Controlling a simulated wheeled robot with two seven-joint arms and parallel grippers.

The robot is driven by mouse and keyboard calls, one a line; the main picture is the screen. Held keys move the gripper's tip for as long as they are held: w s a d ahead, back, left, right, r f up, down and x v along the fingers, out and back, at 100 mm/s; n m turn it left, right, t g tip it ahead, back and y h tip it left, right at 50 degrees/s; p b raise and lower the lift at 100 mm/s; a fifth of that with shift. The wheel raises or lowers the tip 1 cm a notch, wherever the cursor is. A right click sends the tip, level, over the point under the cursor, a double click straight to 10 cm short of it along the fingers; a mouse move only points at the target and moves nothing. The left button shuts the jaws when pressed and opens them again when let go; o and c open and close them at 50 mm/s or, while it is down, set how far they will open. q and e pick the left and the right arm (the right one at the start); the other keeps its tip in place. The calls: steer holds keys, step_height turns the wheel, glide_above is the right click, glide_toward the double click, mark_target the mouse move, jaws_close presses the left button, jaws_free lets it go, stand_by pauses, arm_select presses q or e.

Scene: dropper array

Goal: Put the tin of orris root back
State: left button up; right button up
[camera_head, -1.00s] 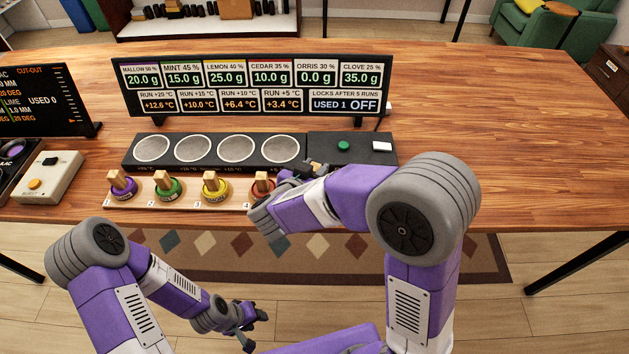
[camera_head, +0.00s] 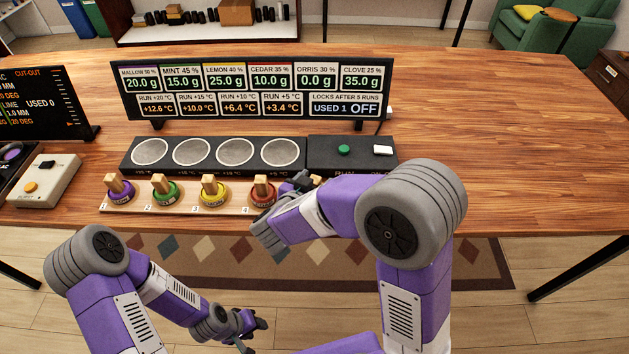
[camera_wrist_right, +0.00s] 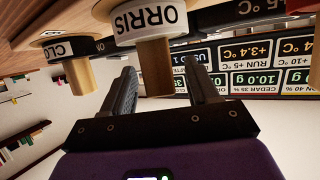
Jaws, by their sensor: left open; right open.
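The tin of orris root (camera_wrist_right: 150,22), with a white ORRIS label and wooden knob, shows upside down in the right wrist view. My right gripper (camera_wrist_right: 160,64) is open, its fingers on either side of the knob in the picture, with gaps visible; depth is unclear. In the head view my right gripper (camera_head: 302,182) is at the right part of the tin rack (camera_head: 140,209), and my arm hides most of the orris tin. My left gripper (camera_head: 252,335) is open and empty, low in front of the table.
Purple (camera_head: 120,196), green (camera_head: 165,197), yellow (camera_head: 214,197) and red (camera_head: 262,198) tins stand on the rack left of my right gripper. The clove tin (camera_wrist_right: 78,47) stands beside the orris tin. The black heater block (camera_head: 213,172) and display (camera_head: 250,88) are behind.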

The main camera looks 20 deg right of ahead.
steer(key=shift+r, duration=0.15)
steer(key=shift+s+a+r, duration=0.2)
steer(key=p+v, duration=0.3)
steer(key=v, duration=0.8)
steer(key=shift+s+p, duration=0.2)
steer(key=shift+p, duration=0.1)
